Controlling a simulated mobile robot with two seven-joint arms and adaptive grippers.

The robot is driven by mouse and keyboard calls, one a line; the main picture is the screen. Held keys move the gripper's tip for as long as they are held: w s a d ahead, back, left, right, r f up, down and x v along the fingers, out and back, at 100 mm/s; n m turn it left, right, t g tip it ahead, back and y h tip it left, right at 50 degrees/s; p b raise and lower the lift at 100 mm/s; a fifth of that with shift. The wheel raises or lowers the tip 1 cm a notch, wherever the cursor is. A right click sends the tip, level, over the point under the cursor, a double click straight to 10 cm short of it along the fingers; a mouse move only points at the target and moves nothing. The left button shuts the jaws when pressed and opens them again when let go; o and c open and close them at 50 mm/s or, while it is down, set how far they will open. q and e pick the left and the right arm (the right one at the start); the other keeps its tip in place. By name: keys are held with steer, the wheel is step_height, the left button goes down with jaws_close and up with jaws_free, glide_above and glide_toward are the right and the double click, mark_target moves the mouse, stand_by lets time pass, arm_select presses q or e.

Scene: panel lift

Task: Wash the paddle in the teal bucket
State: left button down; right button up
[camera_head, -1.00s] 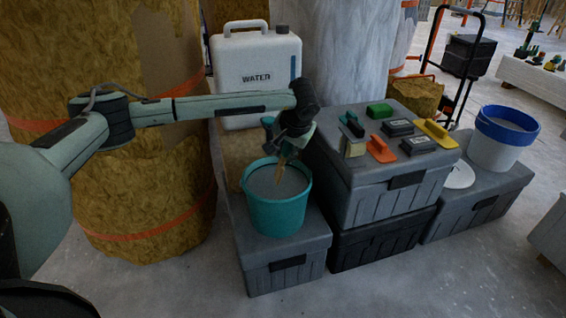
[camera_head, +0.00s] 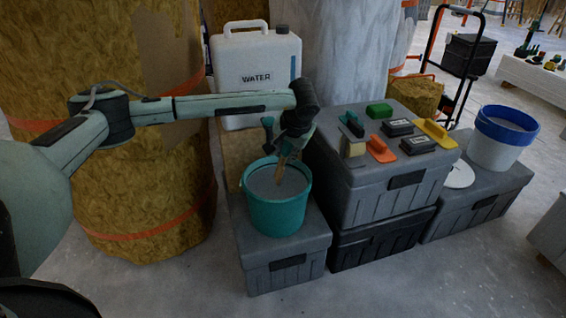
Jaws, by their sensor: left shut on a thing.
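The teal bucket (camera_head: 277,217) stands on a low grey box and holds grey liquid. My left gripper (camera_head: 285,152) is above the bucket's far rim, pointing down, shut on the wooden paddle (camera_head: 280,173). The paddle is tilted, and its lower end reaches down into the bucket's opening. Whether its tip is below the liquid surface is hard to tell. My right gripper is not in view.
The grey box (camera_head: 287,276) carries the bucket. To its right, a taller grey crate (camera_head: 365,201) holds several trowels, sponges and brushes. A blue-rimmed white bucket (camera_head: 493,153) stands further right. A white water canister (camera_head: 257,75) stands behind.

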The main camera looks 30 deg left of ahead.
arm_select(q)
steer(key=shift+r+p, duration=1.85)
steer(key=shift+r, duration=0.7)
step_height(320, 180, up, 2)
steer(key=shift+r+p, duration=0.2)
steer(key=shift+p, duration=0.35)
steer(key=shift+r, duration=0.95)
